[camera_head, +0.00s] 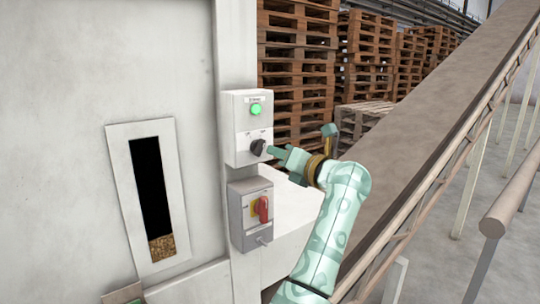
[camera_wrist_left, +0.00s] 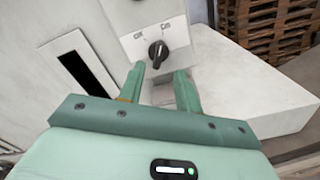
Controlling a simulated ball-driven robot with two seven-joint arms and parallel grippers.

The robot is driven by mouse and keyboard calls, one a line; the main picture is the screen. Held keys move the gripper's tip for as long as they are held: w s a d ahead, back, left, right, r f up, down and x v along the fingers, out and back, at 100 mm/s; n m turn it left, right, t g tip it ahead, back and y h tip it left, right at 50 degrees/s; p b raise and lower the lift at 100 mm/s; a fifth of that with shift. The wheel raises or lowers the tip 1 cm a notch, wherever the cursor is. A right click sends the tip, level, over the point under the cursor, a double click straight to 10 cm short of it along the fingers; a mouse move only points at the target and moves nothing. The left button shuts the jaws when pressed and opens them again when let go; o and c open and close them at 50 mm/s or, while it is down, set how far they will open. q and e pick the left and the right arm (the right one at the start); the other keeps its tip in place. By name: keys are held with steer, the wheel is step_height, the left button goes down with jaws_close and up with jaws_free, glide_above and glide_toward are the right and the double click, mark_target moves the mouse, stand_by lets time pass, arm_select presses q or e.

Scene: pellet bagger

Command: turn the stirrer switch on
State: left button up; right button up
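The stirrer switch appears to be the black rotary knob (camera_head: 258,147) on the light grey upper box (camera_head: 238,128), below a bright green lamp (camera_head: 256,109). In the left wrist view the knob (camera_wrist_left: 158,54) stands nearly upright, between small labels that look like "Off" on the left and "On" on the right. My left gripper (camera_head: 272,151) is just to the right of the knob in the head view. In the left wrist view its two fingers (camera_wrist_left: 160,78) are apart with nothing between them, and the knob lies just beyond the tips. Contact is not visible. My right gripper is not in view.
A grey box with a red rotary handle (camera_head: 263,209) on yellow is right below the upper box. A slotted window (camera_head: 152,200) with pellets at its bottom is on the left. A sloping conveyor (camera_head: 440,110) and pallet stacks (camera_head: 296,70) stand on the right.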

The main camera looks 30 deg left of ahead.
arm_select(q)
steer(key=b+v, duration=0.1)
steer(key=v, duration=0.9)
steer(key=shift+d, duration=0.1)
